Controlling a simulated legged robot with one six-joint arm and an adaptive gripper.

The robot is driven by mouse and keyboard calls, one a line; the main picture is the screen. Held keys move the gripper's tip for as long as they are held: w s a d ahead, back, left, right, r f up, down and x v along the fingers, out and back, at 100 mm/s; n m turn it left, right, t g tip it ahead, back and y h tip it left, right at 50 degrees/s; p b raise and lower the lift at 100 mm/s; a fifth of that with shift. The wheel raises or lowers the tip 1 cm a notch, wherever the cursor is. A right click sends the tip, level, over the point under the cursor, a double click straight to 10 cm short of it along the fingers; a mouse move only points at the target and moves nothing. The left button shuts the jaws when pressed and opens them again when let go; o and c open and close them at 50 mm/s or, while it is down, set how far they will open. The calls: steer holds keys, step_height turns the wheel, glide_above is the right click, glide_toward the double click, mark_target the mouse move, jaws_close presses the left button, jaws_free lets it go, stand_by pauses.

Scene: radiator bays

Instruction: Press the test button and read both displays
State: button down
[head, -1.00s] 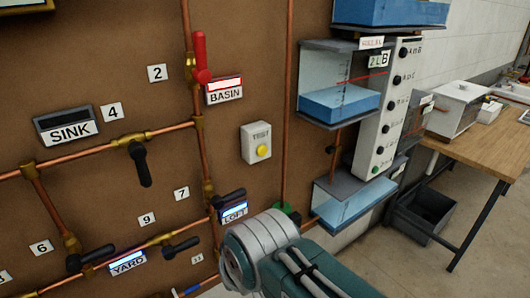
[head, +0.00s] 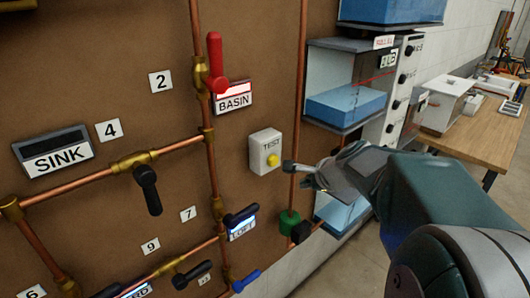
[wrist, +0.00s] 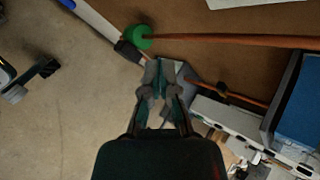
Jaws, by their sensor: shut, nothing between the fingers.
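The test button is a yellow round button (head: 272,160) on a white box marked TEST (head: 262,146), mounted on the brown panel in the head view. My gripper (head: 287,168) is shut and empty, its tips just right of the button in the picture; I cannot tell whether they touch the box. In the wrist view my gripper (wrist: 160,64) points past a green fitting. The BASIN display (head: 233,96) has a red-lit strip above its label. The LOFT display (head: 241,226) glows blue-white. The SINK display (head: 54,151) is dark. No readings are legible.
Copper pipes (head: 202,170) with valve handles run across the panel; a red handle (head: 216,62) stands above BASIN. A green fitting (head: 289,222) sits below the gripper. Blue water tanks (head: 345,104) stand to the right, then a wooden table (head: 480,140).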

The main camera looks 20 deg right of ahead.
mark_target(275, 165)
steer(key=shift+w+d+m, duration=0.1)
steer(key=shift+d+m, duration=0.15)
steer(key=shift+m, duration=0.05)
steer(key=shift+d, duration=0.1)
steer(key=w+a, duration=0.3)
steer(key=w, duration=0.5)
steer(key=shift+w, duration=0.15)
stand_by(1.4)
steer(key=shift+w+a, duration=0.15)
steer(key=shift+w, duration=0.2)
steer(key=shift+w+a, duration=0.15)
steer(key=shift+w, duration=0.3)
stand_by(0.8)
steer(key=shift+s, duration=0.1)
steer(key=shift+s+d, duration=0.3)
steer(key=shift+s, duration=0.45)
